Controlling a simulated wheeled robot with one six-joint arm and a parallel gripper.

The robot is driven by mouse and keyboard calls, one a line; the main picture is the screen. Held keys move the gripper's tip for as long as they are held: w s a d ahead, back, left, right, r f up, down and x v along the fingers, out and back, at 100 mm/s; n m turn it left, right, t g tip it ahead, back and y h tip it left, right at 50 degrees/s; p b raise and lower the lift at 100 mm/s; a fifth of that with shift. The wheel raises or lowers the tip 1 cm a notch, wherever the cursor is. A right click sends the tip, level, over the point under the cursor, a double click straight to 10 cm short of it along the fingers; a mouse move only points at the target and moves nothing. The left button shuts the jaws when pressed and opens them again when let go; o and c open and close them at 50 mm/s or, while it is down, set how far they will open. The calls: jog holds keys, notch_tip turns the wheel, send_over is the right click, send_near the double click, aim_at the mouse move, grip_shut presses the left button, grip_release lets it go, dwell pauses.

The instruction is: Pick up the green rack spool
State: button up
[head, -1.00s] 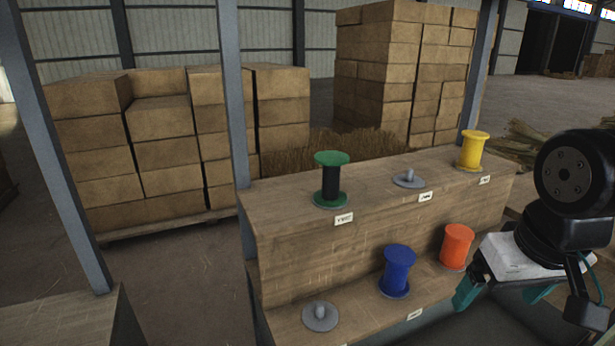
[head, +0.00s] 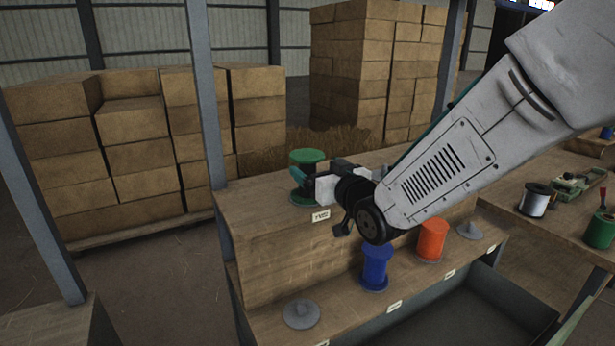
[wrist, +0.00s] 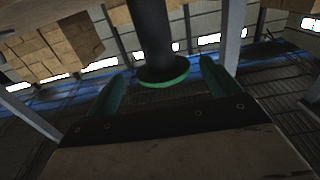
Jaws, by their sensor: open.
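The green rack spool (head: 307,157) stands upright on the upper step of the wooden rack, at its left end. It has green flanges and a dark core. In the head view my gripper (head: 299,180) is at the spool's side and hides part of its core. In the wrist view the spool's dark core and one green flange (wrist: 163,75) lie between and just beyond my two teal fingers (wrist: 168,92). The fingers are open and spread apart. I cannot tell whether either finger touches the spool.
A blue spool (head: 376,266) and an orange spool (head: 432,240) stand on the lower step, with an empty grey peg (head: 301,313) left of them. My arm hides the upper step's right part. A bench (head: 545,225) at right holds a white spool (head: 535,200) and a green spool (head: 600,230).

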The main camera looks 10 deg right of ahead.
jog(key=x, duration=0.7)
jog(key=shift+r, duration=0.1)
jog(key=c, duration=1.2)
